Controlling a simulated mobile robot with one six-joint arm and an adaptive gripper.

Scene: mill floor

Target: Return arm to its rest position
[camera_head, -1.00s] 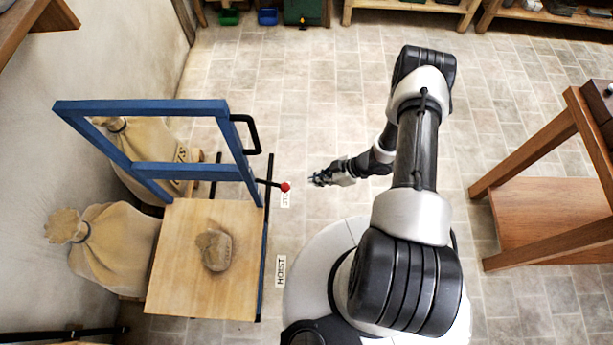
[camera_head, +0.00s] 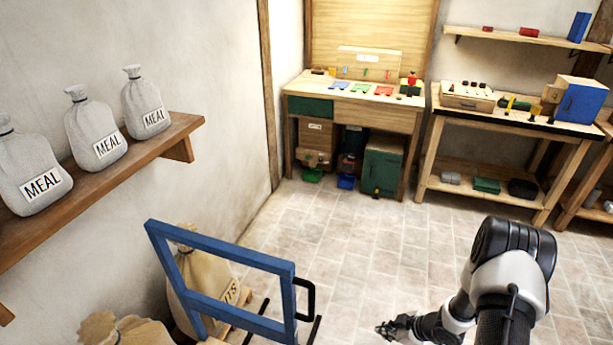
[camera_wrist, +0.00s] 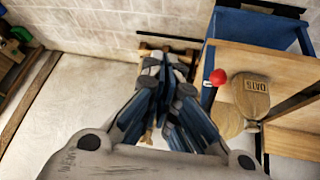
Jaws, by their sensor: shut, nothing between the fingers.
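My gripper (camera_head: 388,328) shows at the lower edge of the head view, at the end of my black and white arm. It points left, toward the blue hoist frame (camera_head: 222,262), and appears apart from it. In the wrist view my gripper (camera_wrist: 166,66) has its fingers shut with nothing between them. A red knob (camera_wrist: 218,77) shows to the right of the fingers there, near a sack labelled OATS (camera_wrist: 240,105). The lower arm and base are outside the head view.
Several meal sacks (camera_head: 94,134) stand on a wall shelf (camera_head: 105,183) at left. A workbench (camera_head: 350,113) and a second bench (camera_head: 505,126) stand along the back. Brown sacks (camera_head: 200,280) sit by the hoist. The tiled floor (camera_head: 400,240) between is clear.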

